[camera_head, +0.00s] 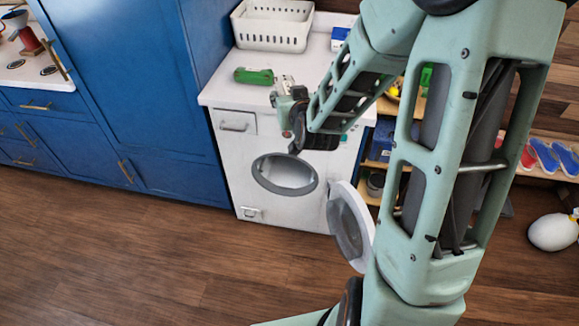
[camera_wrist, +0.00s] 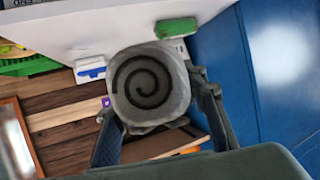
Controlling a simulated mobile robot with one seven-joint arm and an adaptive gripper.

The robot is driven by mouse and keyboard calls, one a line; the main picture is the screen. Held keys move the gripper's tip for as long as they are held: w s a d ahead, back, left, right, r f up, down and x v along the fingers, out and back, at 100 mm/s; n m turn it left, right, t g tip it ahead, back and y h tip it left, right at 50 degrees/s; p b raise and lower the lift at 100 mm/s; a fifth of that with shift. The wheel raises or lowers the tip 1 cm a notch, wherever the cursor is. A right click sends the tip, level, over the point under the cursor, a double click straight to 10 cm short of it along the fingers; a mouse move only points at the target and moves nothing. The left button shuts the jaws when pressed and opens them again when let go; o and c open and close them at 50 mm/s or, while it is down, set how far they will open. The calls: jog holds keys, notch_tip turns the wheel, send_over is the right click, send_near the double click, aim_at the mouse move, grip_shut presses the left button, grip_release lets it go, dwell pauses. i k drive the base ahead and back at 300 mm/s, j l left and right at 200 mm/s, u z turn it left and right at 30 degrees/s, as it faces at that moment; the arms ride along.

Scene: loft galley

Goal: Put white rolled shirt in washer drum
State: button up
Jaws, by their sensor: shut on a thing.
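The white rolled shirt (camera_wrist: 150,88) is between the two fingers of my gripper (camera_wrist: 152,92) in the wrist view. Its end with a dark spiral faces the camera. My gripper is shut on it. In the head view, the end of my arm is in front of the washer (camera_head: 233,150), above its opening, and the shirt cannot be made out there. The washer drum (camera_head: 287,174) shows through the round front opening. The washer door (camera_head: 349,226) is swung open to the right.
A white basket (camera_head: 272,27) and a green item (camera_head: 254,76) are on the washer's top. Blue cabinets (camera_head: 130,80) stand left. A low shelf with shoes (camera_head: 547,157) and a white rounded object (camera_head: 553,232) are right. The floor in front is clear at left.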

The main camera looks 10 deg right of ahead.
aim_at(290, 174)
jog(key=j+z, duration=0.2)
jog(key=j, duration=1.35)
